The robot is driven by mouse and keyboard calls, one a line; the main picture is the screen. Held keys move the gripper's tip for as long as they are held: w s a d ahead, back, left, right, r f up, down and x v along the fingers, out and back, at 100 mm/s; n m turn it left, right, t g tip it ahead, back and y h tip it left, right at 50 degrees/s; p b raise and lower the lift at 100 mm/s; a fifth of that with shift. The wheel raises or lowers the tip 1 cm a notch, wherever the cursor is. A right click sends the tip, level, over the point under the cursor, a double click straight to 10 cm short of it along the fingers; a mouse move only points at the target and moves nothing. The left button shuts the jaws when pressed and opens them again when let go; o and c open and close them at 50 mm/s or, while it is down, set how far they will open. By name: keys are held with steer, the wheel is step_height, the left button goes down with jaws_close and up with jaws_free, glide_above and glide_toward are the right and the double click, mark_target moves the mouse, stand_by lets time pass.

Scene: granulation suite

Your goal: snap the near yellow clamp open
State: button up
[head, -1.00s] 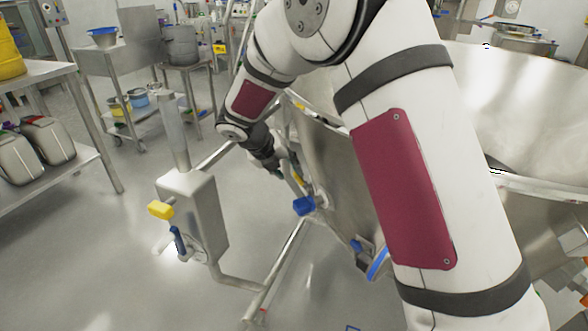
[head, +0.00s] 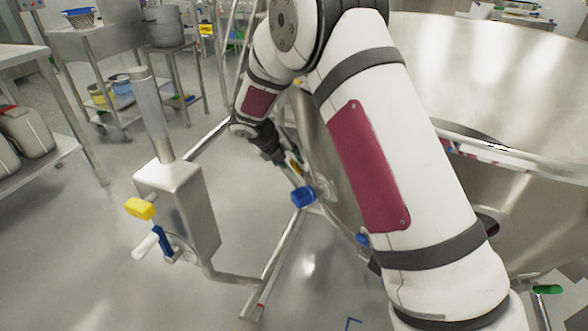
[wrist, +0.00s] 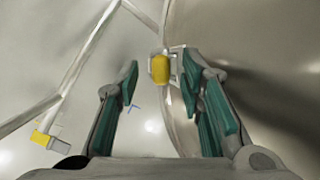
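A yellow clamp (wrist: 160,69) sits on the side of the steel vessel (wrist: 230,30) in the wrist view, framed by a small metal bracket. A small yellow part beside the vessel, probably this clamp (head: 295,163), shows partly behind my gripper in the head view. My gripper (wrist: 160,75) is open, its green-padded fingers on either side of the clamp in the picture. I cannot tell whether either finger touches it. In the head view my gripper (head: 282,158) is small and dark at the vessel's left side.
A blue knob (head: 303,196) sits just below my gripper. A steel box (head: 190,210) with a yellow knob (head: 140,208) and a white handle (head: 146,246) stands left on the tubular frame (head: 278,255). Open floor lies between the box and the left table (head: 62,145).

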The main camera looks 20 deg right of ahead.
mark_target(299, 170)
steer(key=shift+b+x, duration=0.55)
steer(key=shift+x, duration=1.4)
steer(key=shift+d, duration=0.1)
steer(key=shift+c, duration=0.6)
jaws_close()
